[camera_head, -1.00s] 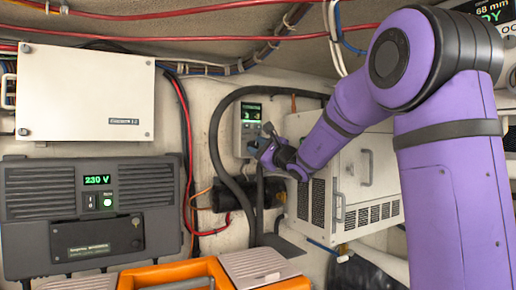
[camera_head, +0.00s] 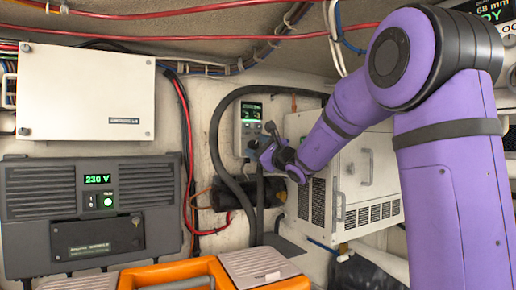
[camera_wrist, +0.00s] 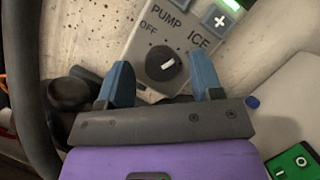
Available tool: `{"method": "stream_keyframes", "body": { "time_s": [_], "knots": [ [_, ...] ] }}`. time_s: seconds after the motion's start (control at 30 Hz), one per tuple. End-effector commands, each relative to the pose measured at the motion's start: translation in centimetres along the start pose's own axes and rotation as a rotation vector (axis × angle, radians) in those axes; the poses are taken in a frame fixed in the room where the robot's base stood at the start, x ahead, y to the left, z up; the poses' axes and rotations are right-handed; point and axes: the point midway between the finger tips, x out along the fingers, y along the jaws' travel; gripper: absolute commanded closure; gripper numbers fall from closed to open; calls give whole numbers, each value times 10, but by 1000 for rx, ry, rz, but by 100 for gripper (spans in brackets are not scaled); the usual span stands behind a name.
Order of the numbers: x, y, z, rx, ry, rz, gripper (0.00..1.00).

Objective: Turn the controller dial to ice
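The controller (camera_head: 250,116) is a grey box on the back wall with a lit green display. In the wrist view its panel (camera_wrist: 146,50) carries the labels OFF, PUMP and ICE around a black round dial (camera_wrist: 160,62). A white mark shows on the dial's right part; I cannot tell for sure which label it points to. My gripper (camera_wrist: 161,64) is open, with one blue finger left of the dial and one right of it. Both fingers look clear of the dial. In the head view my gripper (camera_head: 260,150) is at the controller's lower part and hides the dial.
Black hoses (camera_head: 217,150) loop left of and below the controller. A white vented box (camera_head: 350,180) stands close on the right. An orange case (camera_head: 165,275) lies in front; a dark 230 V unit (camera_head: 92,215) is left.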

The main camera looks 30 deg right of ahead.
Motion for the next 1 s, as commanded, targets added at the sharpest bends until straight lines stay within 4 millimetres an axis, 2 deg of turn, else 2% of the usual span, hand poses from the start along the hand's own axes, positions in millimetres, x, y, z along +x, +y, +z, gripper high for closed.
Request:
{"method": "stream_keyframes", "body": {
  "time_s": [0.2,0.33,0.8,1.0],
  "knots": [
    [-1,-1,0,-1,-1,-1,40],
    [-11,-1,0,-1,0,-1,40],
    [-91,-1,0,-1,0,-2,40],
    [-106,0,0,0,0,-1,40]
  ]
}}
